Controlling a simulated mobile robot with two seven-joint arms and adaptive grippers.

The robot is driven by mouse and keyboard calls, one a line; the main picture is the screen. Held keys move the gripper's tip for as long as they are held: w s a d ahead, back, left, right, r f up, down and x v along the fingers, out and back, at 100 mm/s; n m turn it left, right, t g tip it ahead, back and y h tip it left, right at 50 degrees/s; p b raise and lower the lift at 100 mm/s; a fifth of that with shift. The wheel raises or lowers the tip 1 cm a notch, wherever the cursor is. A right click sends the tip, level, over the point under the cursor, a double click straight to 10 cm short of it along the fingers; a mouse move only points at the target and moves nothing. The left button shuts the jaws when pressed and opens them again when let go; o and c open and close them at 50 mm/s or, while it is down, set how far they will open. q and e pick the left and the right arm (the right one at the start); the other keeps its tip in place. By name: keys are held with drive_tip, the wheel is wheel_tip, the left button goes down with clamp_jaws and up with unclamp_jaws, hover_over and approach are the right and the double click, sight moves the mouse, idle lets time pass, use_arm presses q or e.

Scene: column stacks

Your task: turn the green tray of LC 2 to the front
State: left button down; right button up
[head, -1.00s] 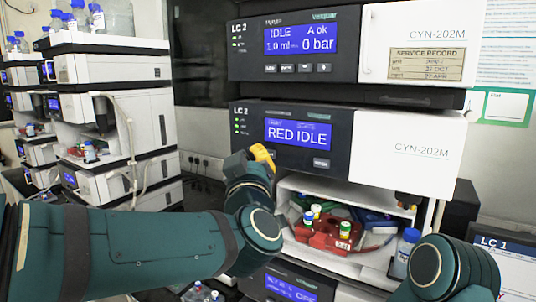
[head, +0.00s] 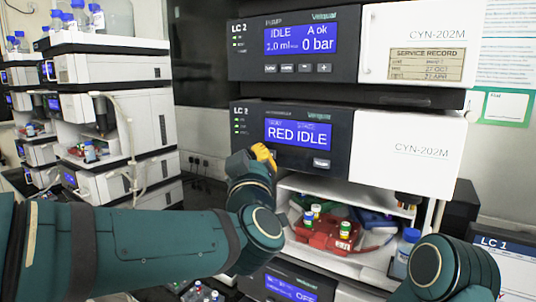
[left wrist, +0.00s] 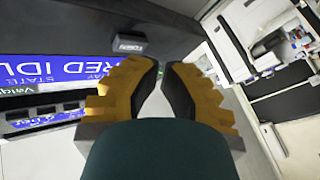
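The LC 2 autosampler panel (head: 290,140) reads RED IDLE on its blue display (head: 298,133). A small grey button (head: 321,162) sits below that display; a panel button also shows in the left wrist view (left wrist: 128,45). In the open bay below, the red tray (head: 318,238) is at the front with several vials. The green tray (head: 300,201) is behind it on the left, mostly hidden; a blue tray (head: 376,224) is behind on the right. My left gripper (head: 264,155) is left of the button, near the panel. Its yellow fingertips (left wrist: 161,66) are together and empty. My right gripper is hidden.
My right forearm stands at lower right, partly before a blue-capped bottle (head: 409,248). The LC 2 pump unit (head: 300,45) is above, another unit (head: 285,288) below. A second instrument stack (head: 110,110) stands left. An LC 1 sign (head: 505,245) is at right.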

use_arm(q)
drive_tip(key=shift+w+d, duration=0.15)
drive_tip(key=shift+w, duration=0.05)
drive_tip(key=shift+w+d, duration=0.2)
drive_tip(key=shift+w, duration=0.1)
idle(0.8)
drive_tip(key=shift+s, duration=0.1)
drive_tip(key=shift+s+a, duration=0.45)
drive_tip(key=shift+s, duration=0.1)
idle(0.4)
drive_tip(key=shift+s+a+b, duration=0.4)
drive_tip(key=shift+s+a, duration=0.35)
drive_tip(key=shift+s, duration=0.3)
drive_tip(key=shift+s+a+b, duration=0.4)
drive_tip(key=shift+s+a, duration=0.35)
drive_tip(key=shift+s, duration=0.25)
idle(3.6)
